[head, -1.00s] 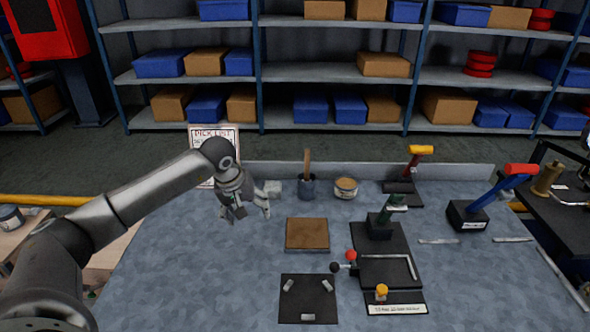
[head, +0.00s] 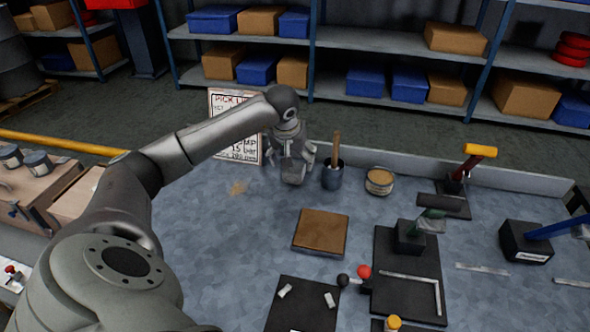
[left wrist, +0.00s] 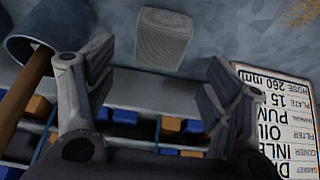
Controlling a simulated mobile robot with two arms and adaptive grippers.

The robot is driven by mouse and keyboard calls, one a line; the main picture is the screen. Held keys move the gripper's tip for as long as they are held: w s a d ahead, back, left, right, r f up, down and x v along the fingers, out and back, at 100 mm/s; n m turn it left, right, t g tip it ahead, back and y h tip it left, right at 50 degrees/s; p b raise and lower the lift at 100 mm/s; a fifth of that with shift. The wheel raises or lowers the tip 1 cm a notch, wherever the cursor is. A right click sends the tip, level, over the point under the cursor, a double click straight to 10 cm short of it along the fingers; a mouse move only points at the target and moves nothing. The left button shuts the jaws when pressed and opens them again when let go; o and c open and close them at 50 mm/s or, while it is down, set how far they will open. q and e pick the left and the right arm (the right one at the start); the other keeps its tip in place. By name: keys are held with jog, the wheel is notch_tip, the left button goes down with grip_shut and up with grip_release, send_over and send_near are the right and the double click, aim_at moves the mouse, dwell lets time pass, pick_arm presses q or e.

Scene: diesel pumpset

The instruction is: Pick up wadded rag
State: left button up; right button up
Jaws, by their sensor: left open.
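The wadded rag appears as a pale grey, block-like lump (left wrist: 162,39) on the blue-grey bench top in the left wrist view. It lies just beyond and between the spread fingers of my left gripper (left wrist: 148,72), with no finger visibly closed on it. In the head view my left gripper (head: 294,163) is over the back of the bench, left of the dark pot, and largely hides the rag. The gripper is open. My right gripper is not in view.
A dark pot (head: 333,178) with a wooden handle stands close right of the left gripper; a tin (head: 379,182) is beyond it. The pick list board (head: 222,127) stands close left. A brown block (head: 321,234) lies nearer. Bench left of centre is mostly clear.

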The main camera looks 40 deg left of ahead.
aim_at(294, 168)
pick_arm(q)
jog(key=shift+w+f, duration=0.15)
jog(key=shift+f, duration=0.25)
jog(key=shift+f+b, duration=0.35)
jog(key=shift+b, duration=0.05)
jog(key=b+x, duration=0.2)
jog(key=x, duration=0.1)
jog(key=shift+d+f, duration=0.1)
jog(key=shift+f, duration=0.1)
jog(key=shift+w+f+b, duration=0.1)
jog(key=shift+f+b, duration=0.3)
jog(key=shift+b, duration=0.15)
jog(key=shift+r, duration=0.1)
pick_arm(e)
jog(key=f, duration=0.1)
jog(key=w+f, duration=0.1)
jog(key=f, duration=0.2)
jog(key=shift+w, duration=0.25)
pick_arm(q)
jog(key=shift+c, duration=0.3)
jog(key=c, duration=1)
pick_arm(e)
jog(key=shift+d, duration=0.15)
